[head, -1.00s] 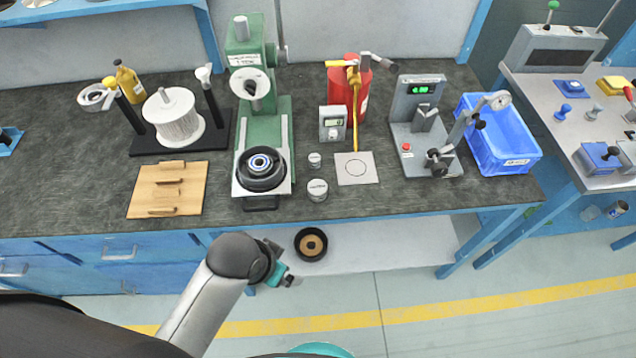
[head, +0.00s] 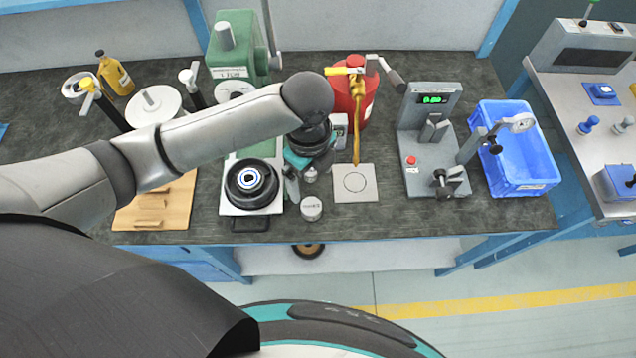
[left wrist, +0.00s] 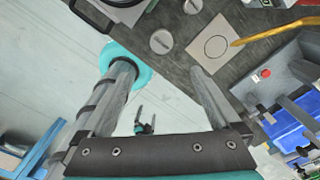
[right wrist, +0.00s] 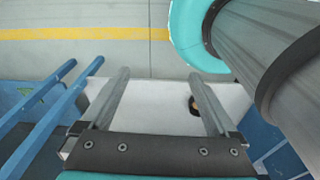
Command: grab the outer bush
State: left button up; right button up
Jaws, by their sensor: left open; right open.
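Two short grey metal cylinders with top labels stand on the bench: a larger one, which I take as the outer bush (head: 311,208), and a smaller one (head: 310,174) behind it. Their labels are too small to read. In the left wrist view the larger one (left wrist: 161,41) lies between and beyond the fingertips, with the smaller one (left wrist: 193,7) farther up. My left gripper (head: 305,180) is open and empty, above the bench beside the cylinders; it also shows in its wrist view (left wrist: 160,70). My right gripper (right wrist: 160,73) is open and empty, away from the bench top.
A green press (head: 237,50) holds a black bearing hub (head: 251,185) left of the cylinders. A square plate (head: 368,194) with a circle lies right. A grey gauge stand (head: 425,150) and blue crate (head: 545,184) stand farther right. A wooden board (head: 135,220) is left.

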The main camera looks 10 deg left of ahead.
pick_arm(q)
jog(key=b, duration=0.2)
send_over(311, 206)
jog(key=s, duration=0.1)
jog(key=f, duration=0.9)
jog(key=shift+d+f, duration=0.15)
jog(key=shift+d, duration=0.05)
jog(key=shift+f, duration=0.4)
jog(key=shift+w+f, duration=0.1)
jog(key=shift+f, duration=0.2)
jog(key=f, duration=0.3)
jog(key=shift+w+a+b, duration=0.15)
jog(key=shift+w+b, duration=0.2)
jog(key=shift+w, duration=0.05)
jog(key=shift+f, duration=0.7)
pick_arm(e)
jog(key=s+f, duration=0.3)
pick_arm(q)
jog(key=shift+c, duration=0.2)
